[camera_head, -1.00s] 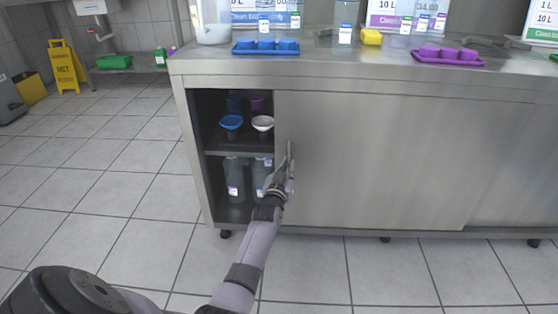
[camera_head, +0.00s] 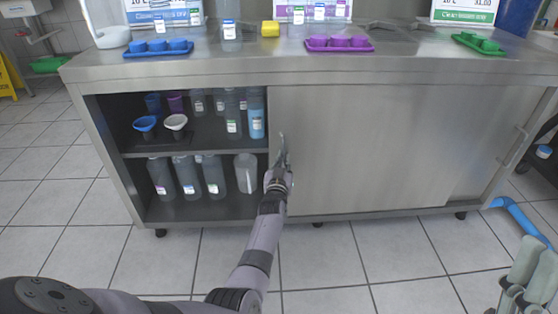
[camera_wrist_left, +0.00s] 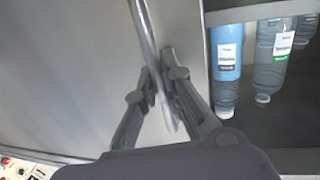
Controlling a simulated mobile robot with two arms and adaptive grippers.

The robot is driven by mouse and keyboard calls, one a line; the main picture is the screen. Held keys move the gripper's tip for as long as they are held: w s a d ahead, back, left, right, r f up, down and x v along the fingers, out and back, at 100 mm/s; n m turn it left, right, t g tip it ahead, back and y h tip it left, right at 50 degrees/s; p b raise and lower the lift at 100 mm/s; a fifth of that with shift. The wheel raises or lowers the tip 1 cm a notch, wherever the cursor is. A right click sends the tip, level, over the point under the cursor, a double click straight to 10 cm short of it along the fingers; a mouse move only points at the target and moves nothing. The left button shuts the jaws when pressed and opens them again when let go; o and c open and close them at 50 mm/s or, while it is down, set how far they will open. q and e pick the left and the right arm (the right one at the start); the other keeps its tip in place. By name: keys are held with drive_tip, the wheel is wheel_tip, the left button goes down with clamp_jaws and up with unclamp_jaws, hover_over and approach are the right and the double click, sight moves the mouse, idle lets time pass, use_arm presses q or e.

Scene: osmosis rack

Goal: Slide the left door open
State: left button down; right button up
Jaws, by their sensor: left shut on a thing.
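The left door (camera_head: 350,150) is a brushed steel sliding panel on the front of the steel cabinet. It is partly open: the left part of the cabinet is uncovered, and the door's left edge stands near the middle. My left gripper (camera_head: 281,158) is at that edge. In the left wrist view its fingers (camera_wrist_left: 162,92) are shut around the curved metal door handle (camera_wrist_left: 143,40).
More bottles (camera_head: 187,177) stand below. Blue (camera_head: 158,53), purple (camera_head: 339,49) and green (camera_head: 478,46) trays sit on the counter. Tiled floor in front is clear.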

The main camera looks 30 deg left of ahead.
sight(287, 128)
use_arm(q)
drive_tip(key=shift+w+d, duration=0.2)
drive_tip(key=shift+d, duration=0.2)
drive_tip(key=c, duration=1.7)
unclamp_jaws()
drive_tip(key=shift+a, duration=0.1)
drive_tip(key=shift+r, duration=0.1)
wheel_tip(287, 128, up, 10)
drive_tip(key=shift+f, duration=0.15)
